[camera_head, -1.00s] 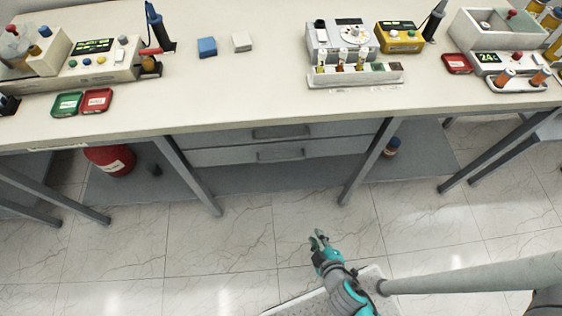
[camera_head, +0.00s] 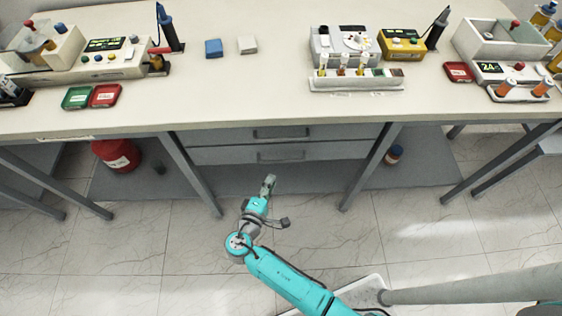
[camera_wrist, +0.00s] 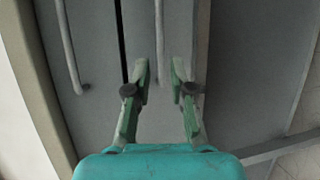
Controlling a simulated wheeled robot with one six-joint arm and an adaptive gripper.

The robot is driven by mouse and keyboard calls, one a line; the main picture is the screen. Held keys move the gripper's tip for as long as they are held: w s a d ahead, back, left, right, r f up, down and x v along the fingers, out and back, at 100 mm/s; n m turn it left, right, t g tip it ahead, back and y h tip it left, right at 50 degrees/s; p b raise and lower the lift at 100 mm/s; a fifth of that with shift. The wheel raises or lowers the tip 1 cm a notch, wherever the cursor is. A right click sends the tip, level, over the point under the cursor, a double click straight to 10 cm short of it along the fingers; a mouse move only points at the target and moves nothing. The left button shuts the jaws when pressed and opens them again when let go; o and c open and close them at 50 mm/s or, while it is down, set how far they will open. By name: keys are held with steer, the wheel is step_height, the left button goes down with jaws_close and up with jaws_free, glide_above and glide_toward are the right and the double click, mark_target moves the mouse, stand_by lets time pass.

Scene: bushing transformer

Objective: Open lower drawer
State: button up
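The lower drawer (camera_head: 225,157) is a grey front under the bench and looks shut. Its bar handle (camera_head: 281,156) also shows in the wrist view (camera_wrist: 159,42), where it lines up with the gap between my fingertips. My gripper (camera_head: 269,181) is in front of and below that handle in the head view. In the wrist view my gripper (camera_wrist: 160,70) is open, its two green fingers apart with nothing held. How far the fingertips are from the bar is hard to tell.
The upper drawer handle (camera_head: 281,133) lies just above and shows left in the wrist view (camera_wrist: 68,45). Grey table legs (camera_head: 190,175) (camera_head: 371,165) stand either side. A red canister (camera_head: 118,155) is under the bench at left. Open floor lies in front.

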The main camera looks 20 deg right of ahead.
mark_target(281, 161)
steer(key=x, duration=1)
steer(key=shift+w+d+f, duration=0.1)
steer(key=shift+w+d, duration=0.1)
jaws_close()
